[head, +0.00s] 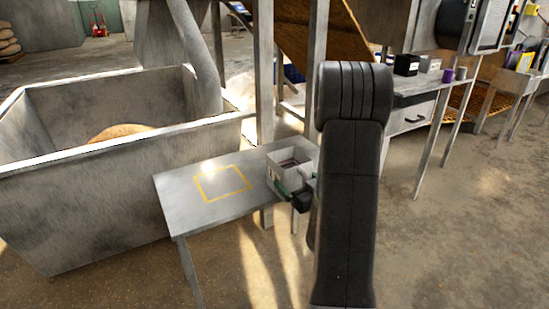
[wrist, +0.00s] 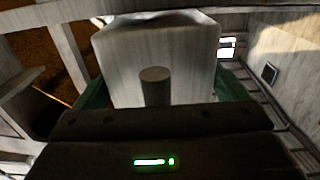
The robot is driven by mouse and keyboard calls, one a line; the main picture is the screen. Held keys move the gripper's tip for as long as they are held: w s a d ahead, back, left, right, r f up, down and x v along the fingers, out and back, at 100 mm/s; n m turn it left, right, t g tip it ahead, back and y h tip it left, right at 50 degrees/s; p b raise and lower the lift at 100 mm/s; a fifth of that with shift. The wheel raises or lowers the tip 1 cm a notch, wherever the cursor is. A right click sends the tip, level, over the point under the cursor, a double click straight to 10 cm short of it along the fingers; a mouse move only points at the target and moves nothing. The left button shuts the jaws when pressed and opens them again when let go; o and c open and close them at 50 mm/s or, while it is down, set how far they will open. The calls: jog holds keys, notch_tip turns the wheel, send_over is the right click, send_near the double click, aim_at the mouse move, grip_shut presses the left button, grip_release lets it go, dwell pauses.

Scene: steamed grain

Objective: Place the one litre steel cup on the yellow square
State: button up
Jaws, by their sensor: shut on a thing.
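The steel cup (head: 287,175) is a pale, box-shaped open vessel, held upright at the right end of the small metal table (head: 185,212). My gripper (head: 294,189) is shut on it, with its green fingers on either side. In the wrist view the cup (wrist: 155,45) fills the upper middle, and its round grey handle stub (wrist: 155,88) points toward my gripper (wrist: 162,92). The yellow square (head: 222,182) is a painted outline on the tabletop, empty, to the left of the cup. I cannot tell how high the cup is above the table.
A large grey bin (head: 90,205) with a grain heap (head: 118,132) stands left of the table. A steel post (head: 264,100) rises behind the table. A side bench (head: 420,85) with small containers is at the right. The tabletop around the square is clear.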

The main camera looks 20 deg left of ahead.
aim_at(281, 165)
jog(key=p+x, duration=0.3)
jog(key=x, duration=0.6)
jog(key=shift+w+a+r, duration=0.1)
jog(key=shift+w+a, duration=0.05)
jog(key=p+x, duration=0.1)
jog(key=x, duration=0.2)
jog(key=shift+w+a, duration=0.2)
jog(key=shift+a, duration=0.05)
jog(key=shift+w+a+p, duration=0.1)
jog(key=shift+p, duration=0.2)
jog(key=shift+f, duration=0.35)
jog(key=shift+f+b, duration=0.25)
jog(key=shift+b, duration=0.05)
jog(key=o, duration=1)
jog(key=shift+r, duration=0.15)
